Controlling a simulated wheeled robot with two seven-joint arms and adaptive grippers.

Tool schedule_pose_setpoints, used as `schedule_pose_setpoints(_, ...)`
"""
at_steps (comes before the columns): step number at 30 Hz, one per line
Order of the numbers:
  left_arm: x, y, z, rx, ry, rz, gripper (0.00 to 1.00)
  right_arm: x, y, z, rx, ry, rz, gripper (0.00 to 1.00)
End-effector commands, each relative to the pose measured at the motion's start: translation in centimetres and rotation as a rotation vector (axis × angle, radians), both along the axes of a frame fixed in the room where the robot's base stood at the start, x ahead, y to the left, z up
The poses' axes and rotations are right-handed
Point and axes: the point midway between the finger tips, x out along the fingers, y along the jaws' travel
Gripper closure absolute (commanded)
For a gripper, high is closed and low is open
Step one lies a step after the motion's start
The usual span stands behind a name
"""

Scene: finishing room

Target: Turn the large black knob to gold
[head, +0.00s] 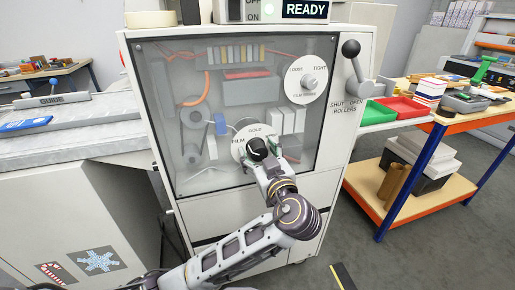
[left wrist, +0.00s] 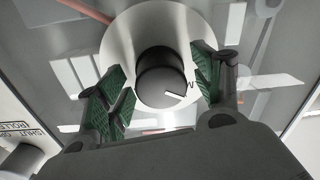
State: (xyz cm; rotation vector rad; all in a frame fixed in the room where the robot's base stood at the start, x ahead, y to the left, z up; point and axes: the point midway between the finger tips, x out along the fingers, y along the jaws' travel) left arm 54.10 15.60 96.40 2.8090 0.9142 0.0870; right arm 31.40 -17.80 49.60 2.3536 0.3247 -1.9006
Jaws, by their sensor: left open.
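The large black knob (head: 257,149) sits on a round white dial plate on the lower part of the machine's clear front panel. The plate reads GOLD at the top and FILM at the left in the head view. In the left wrist view the knob (left wrist: 163,78) shows a white pointer mark toward its lower right. My left gripper (head: 264,160) is at the knob, its green-padded fingers (left wrist: 160,92) open on either side of it. A gap shows between the knob and each finger. My right gripper is not in view.
A smaller grey knob (head: 309,83) on a LOOSE/TIGHT dial is at the upper right of the panel. A ball-ended lever (head: 351,49) marked SHUT/OPEN ROLLERS is on the machine's right side. A wooden-topped cart (head: 463,116) stands to the right, a grey bench (head: 85,130) to the left.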

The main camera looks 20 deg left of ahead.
Motion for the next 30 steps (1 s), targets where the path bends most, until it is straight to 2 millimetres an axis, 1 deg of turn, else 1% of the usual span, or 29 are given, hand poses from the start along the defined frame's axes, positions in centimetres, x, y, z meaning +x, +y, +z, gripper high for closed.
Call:
schedule_pose_setpoints(11, -0.1, 0.0, 0.0, 0.000, 0.000, 0.001, 0.33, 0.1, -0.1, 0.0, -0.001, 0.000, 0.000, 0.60)
schedule_pose_setpoints(14, -0.1, 0.0, 0.0, 0.000, 0.000, 0.000, 0.44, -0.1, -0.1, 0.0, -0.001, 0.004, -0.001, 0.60)
schedule_pose_setpoints(22, -0.1, 0.0, 0.0, 0.000, -0.001, 0.001, 0.78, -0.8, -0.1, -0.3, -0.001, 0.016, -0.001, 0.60)
schedule_pose_setpoints(30, -0.1, 0.0, 0.0, 0.013, 0.008, 0.000, 0.79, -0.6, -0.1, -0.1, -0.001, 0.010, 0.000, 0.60)
